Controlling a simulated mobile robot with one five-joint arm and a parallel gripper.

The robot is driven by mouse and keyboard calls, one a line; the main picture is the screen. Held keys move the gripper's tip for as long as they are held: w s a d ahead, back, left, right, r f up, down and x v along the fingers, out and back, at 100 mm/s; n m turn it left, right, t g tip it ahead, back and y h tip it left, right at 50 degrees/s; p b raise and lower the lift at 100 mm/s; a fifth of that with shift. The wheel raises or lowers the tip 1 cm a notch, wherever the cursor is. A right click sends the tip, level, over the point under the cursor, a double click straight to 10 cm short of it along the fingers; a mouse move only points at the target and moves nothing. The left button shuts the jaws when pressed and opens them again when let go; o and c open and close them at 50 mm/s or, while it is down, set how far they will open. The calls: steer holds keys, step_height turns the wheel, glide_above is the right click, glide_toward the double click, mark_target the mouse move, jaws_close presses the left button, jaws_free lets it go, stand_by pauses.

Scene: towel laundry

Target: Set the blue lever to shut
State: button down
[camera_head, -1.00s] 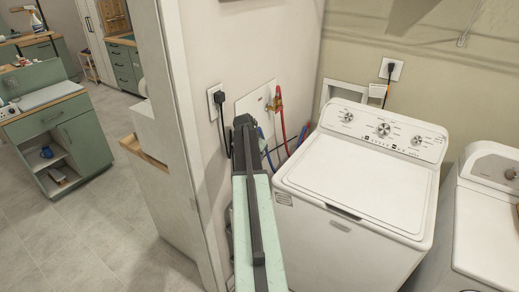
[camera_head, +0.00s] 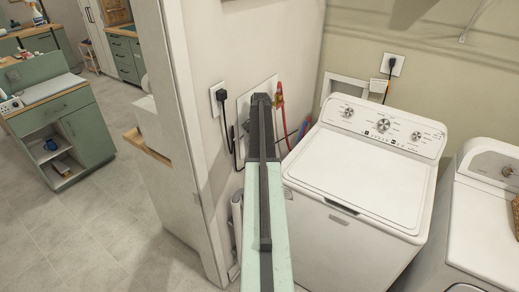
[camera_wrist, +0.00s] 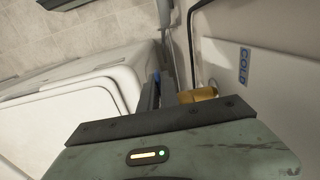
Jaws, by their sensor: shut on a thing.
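My gripper (camera_head: 261,98) is at the white valve plate (camera_head: 243,104) on the wall, left of the washer, and covers the cold side in the head view. In the wrist view the fingers (camera_wrist: 161,88) are close together beside a brass valve fitting (camera_wrist: 198,94), next to a blue COLD label (camera_wrist: 244,66). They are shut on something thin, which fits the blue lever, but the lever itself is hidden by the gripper. The red hot-side valve and hose (camera_head: 281,110) show just right of my gripper.
The white washer (camera_head: 352,180) stands close to the right of my arm, with a dryer (camera_head: 484,215) beyond it. A black plug and cord (camera_head: 222,97) hang left of the valve plate. A wall end (camera_head: 185,150) stands left; open floor lies beyond.

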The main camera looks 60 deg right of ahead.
steer(key=c, duration=1.9)
jaws_free()
steer(key=shift+r, duration=0.1)
step_height(320, 180, up, 8)
steer(key=p, duration=0.8)
steer(key=shift+d, duration=0.1)
steer(key=shift+f, duration=0.25)
